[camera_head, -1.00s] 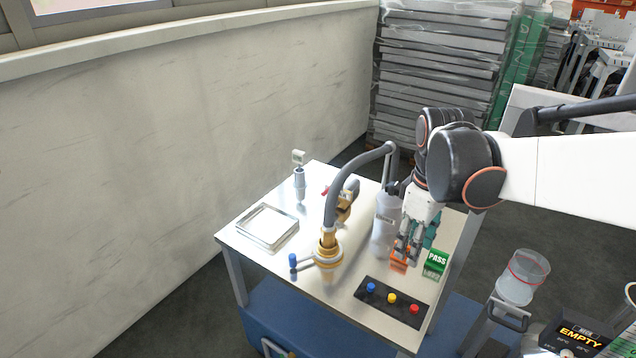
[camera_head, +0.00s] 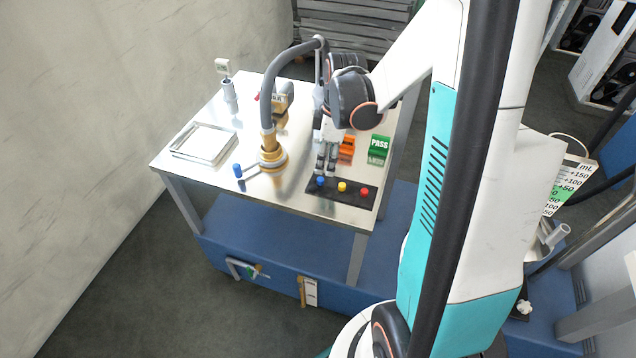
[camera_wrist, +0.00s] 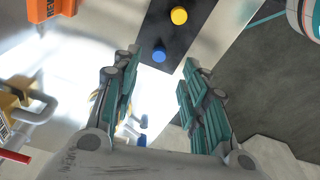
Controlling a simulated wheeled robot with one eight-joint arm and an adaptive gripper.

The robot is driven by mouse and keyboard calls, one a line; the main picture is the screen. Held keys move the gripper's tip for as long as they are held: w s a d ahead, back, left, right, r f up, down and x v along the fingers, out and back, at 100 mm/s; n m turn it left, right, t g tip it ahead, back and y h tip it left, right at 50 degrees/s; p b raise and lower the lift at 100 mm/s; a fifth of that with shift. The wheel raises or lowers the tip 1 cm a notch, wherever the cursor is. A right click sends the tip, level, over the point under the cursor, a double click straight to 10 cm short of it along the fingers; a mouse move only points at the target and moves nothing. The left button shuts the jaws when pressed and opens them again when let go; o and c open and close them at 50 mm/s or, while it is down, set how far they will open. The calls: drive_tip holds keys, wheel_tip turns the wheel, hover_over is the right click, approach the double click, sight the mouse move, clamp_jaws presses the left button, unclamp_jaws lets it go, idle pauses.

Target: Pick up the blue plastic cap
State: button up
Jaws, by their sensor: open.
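A small round blue cap (camera_head: 320,181) sits at the left end of a black strip (camera_head: 331,193), beside a yellow cap (camera_head: 342,187) and a red cap (camera_head: 364,192). My gripper (camera_head: 325,168) points down just above the strip's left end, close to the blue cap. In the wrist view my gripper (camera_wrist: 161,58) is open and empty. There the blue cap (camera_wrist: 158,56) shows between the fingertips, still on the strip (camera_wrist: 165,35), with the yellow cap (camera_wrist: 179,15) beyond. I cannot tell the exact height of the fingertips above it.
An orange block (camera_head: 347,146) and a green PASS block (camera_head: 379,147) stand behind the strip. A silver tray (camera_head: 204,144) lies farther left.

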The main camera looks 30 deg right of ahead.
sight(321, 179)
drive_tip(key=f+b, duration=0.1)
drive_tip(key=f, duration=0.1)
drive_tip(key=f+b, duration=0.1)
drive_tip(key=f, duration=0.1)
drive_tip(key=w+a+f+b, duration=0.1)
drive_tip(key=f, duration=0.2)
clamp_jaws()
